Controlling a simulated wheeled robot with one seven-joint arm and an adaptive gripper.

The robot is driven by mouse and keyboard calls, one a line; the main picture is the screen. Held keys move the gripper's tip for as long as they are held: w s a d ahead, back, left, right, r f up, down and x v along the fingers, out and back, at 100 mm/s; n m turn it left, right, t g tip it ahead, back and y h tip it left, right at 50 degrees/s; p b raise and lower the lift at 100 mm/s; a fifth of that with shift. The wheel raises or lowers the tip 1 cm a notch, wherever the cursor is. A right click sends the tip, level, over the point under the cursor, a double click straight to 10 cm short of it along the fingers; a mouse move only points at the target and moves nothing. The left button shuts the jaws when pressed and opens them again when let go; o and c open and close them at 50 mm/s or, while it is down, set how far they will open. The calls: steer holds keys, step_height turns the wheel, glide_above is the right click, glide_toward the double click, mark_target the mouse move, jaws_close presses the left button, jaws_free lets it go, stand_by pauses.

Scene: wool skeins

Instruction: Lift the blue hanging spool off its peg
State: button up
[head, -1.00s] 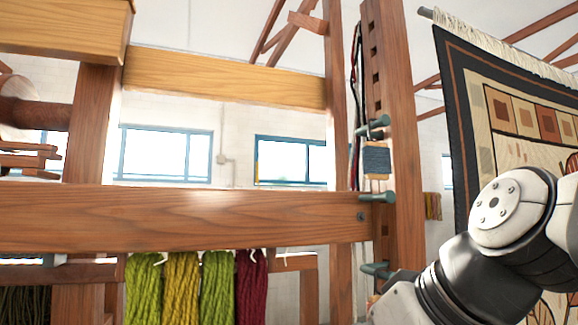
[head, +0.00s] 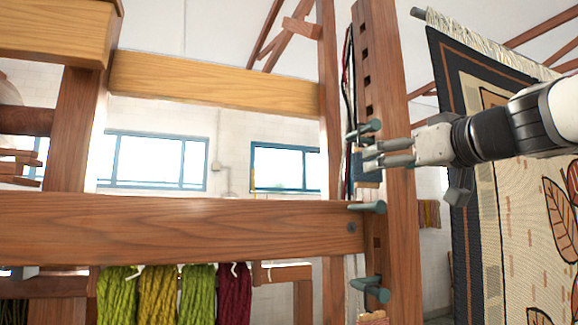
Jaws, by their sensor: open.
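The blue spool (head: 367,178) hangs on the wooden loom post below the upper green peg (head: 364,129). Another green peg (head: 367,207) is just beneath it. My gripper (head: 369,155) comes in from the right, with its fingers apart and pointing left.
A lower green peg (head: 370,284) sticks out of the same post (head: 392,220). A wide wooden beam (head: 180,228) runs left from it, with green, yellow and crimson skeins (head: 158,293) below. A patterned tapestry (head: 500,210) hangs at the right, behind my arm.

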mark_target(373, 180)
steer(key=shift+a+p+x, duration=0.1)
steer(key=shift+p+x, duration=0.5)
steer(key=shift+x, duration=1.2)
steer(key=shift+a+p+x, duration=0.15)
steer(key=shift+p+x, duration=0.4)
steer(key=shift+x, duration=1.25)
steer(key=shift+s, duration=0.1)
steer(key=c, duration=1.3)
